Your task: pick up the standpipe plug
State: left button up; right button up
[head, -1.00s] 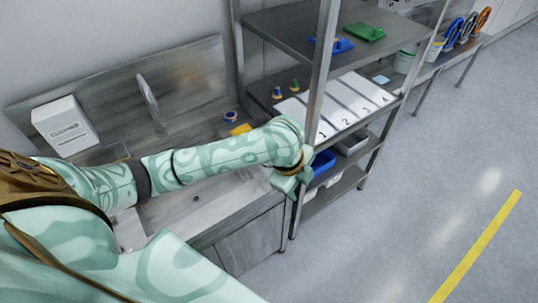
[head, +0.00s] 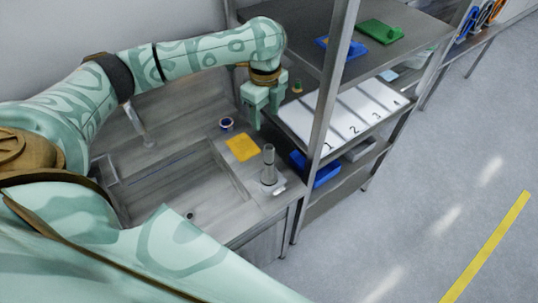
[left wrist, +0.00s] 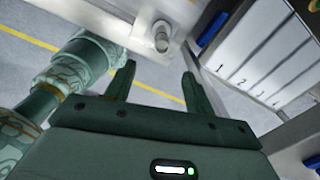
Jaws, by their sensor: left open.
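The standpipe plug, a grey upright cylinder (head: 268,165), stands on the metal ledge at the right of the sink. Its top also shows in the left wrist view (left wrist: 162,36), beyond my fingertips. My left gripper (head: 265,117) is open, points down and hangs above and behind the plug in the head view, apart from it. In the left wrist view its two fingers (left wrist: 159,72) are spread with nothing between them. My right gripper is not in view.
The sink basin (head: 165,185) lies left of the plug. A yellow cloth (head: 242,148) and a small blue-rimmed round thing (head: 226,123) lie behind it. A shelf post (head: 318,120) and shelves with a numbered white board (head: 345,115) stand close on the right.

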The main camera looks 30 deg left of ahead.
pick_arm(q)
jog(key=b, duration=0.2)
send_over(269, 147)
jog(key=s, duration=0.1)
jog(key=f, duration=0.6)
jog(key=shift+a+f, duration=0.15)
jog(key=shift+a, duration=0.05)
notch_tip(269, 147, down, 4)
jog(key=shift+w+b, duration=0.15)
jog(key=shift+b, duration=0.35)
jog(key=shift+f, duration=0.35)
jog(key=f, duration=0.1)
jog(key=f+b, duration=0.1)
jog(key=f, duration=0.1)
jog(key=f+b, duration=0.1)
jog(key=shift+w+d+f, duration=0.2)
jog(key=shift+w+f, duration=0.1)
jog(key=shift+f, duration=0.1)
jog(key=shift+r, duration=0.1)
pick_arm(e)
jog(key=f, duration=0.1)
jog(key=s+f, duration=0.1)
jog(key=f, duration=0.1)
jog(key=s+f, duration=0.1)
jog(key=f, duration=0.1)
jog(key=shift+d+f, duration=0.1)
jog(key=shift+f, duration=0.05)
